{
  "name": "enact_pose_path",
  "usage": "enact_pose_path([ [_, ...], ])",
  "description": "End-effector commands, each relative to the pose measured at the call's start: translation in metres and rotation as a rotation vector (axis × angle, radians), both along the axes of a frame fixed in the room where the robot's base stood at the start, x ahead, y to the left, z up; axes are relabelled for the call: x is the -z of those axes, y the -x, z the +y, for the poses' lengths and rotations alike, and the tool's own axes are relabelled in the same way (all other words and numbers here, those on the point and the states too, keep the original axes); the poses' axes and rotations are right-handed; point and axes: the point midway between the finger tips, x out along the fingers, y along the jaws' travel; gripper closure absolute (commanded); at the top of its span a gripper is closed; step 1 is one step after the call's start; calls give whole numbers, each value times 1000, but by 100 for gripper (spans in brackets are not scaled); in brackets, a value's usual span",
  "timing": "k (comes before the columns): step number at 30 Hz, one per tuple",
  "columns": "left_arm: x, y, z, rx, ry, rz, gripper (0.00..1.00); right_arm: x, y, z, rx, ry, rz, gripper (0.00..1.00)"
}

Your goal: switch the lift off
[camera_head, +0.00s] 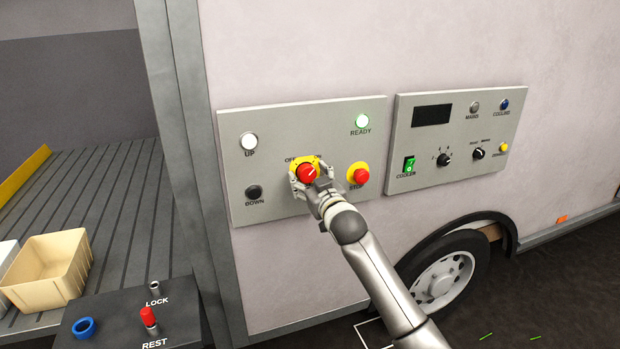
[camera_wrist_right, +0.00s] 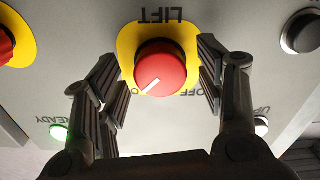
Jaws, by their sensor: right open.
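The lift switch is a red rotary knob (camera_head: 307,172) on a yellow plate, on the left grey panel (camera_head: 300,116). In the right wrist view the knob (camera_wrist_right: 160,68) shows large and upside down, under the word LIFT. Its white mark points down-left there, away from the visible OFF lettering, toward the side where ON is hidden. My right gripper (camera_head: 306,180) is open, with one finger on each side of the knob; the wrist view shows the fingers (camera_wrist_right: 164,75) flanking it. I cannot tell whether they touch it. My left gripper is out of view.
The red STOP button (camera_head: 361,176) is close to the right of my gripper. The DOWN button (camera_head: 254,192) is to the left. A cooler panel (camera_head: 455,112) is further right.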

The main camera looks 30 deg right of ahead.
Motion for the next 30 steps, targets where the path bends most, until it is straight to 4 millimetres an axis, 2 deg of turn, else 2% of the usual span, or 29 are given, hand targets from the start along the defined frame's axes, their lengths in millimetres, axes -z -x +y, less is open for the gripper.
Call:
enact_pose_path([
  [2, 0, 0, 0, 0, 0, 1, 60, 0, 0, 0, 0, 0, 0, 37],
  [12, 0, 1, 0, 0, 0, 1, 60, 0, 0, 0, 0, 0, 0, 80],
  [13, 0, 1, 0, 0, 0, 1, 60, 0, 0, 0, 0, 0, 0, 82],
  [22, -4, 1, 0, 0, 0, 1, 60, -1, 0, 0, 0, 41, 11, 82],
  [30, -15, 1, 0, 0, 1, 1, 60, -3, 0, 0, -1, 206, 51, 82],
])
